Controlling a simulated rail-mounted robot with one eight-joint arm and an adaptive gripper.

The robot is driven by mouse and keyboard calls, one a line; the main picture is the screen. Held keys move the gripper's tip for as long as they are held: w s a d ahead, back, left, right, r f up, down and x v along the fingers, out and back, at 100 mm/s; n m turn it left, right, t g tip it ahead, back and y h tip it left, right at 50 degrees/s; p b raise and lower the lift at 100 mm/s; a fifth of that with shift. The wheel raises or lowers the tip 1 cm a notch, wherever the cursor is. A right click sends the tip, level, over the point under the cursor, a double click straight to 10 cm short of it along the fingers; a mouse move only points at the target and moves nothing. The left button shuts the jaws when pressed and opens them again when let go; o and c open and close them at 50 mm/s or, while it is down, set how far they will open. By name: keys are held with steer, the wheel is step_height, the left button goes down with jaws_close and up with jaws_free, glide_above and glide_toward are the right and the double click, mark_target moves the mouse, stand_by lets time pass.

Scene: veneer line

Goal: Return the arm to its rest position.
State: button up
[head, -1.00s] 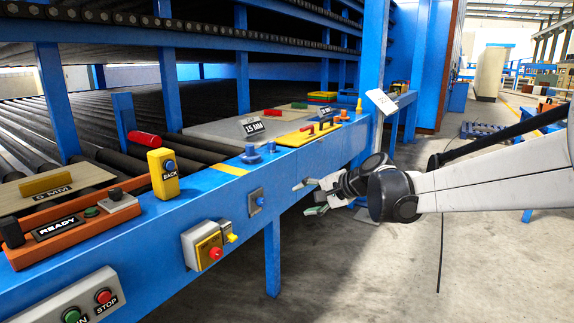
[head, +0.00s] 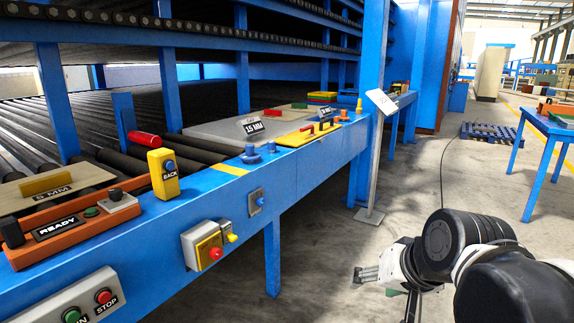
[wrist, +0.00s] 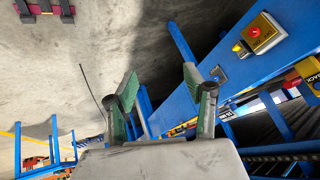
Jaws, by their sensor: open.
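My arm is folded low at the right of the head view. My gripper (head: 366,274) is over the concrete floor, to the right of and apart from the blue line frame (head: 228,208). In the wrist view the two green-padded fingers of my gripper (wrist: 160,92) stand apart with nothing between them. Part of the gripper is hidden behind my wrist in the head view.
A yellow box with a red button (head: 208,250) sits on the frame's front. A sign stand (head: 374,160) rises from the floor behind my gripper. A blue table (head: 546,138) stands at the right. Bare floor (head: 330,240) lies between frame and arm.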

steer(key=s+d+f+n+h, duration=0.2)
steer(key=s+d+f, duration=0.2)
steer(key=s, duration=0.4)
step_height(320, 180, up, 17)
steer(key=p, duration=1.6)
steer(key=shift+w+f, duration=0.15)
steer(key=shift+w+a, duration=0.1)
steer(key=shift+a, duration=0.05)
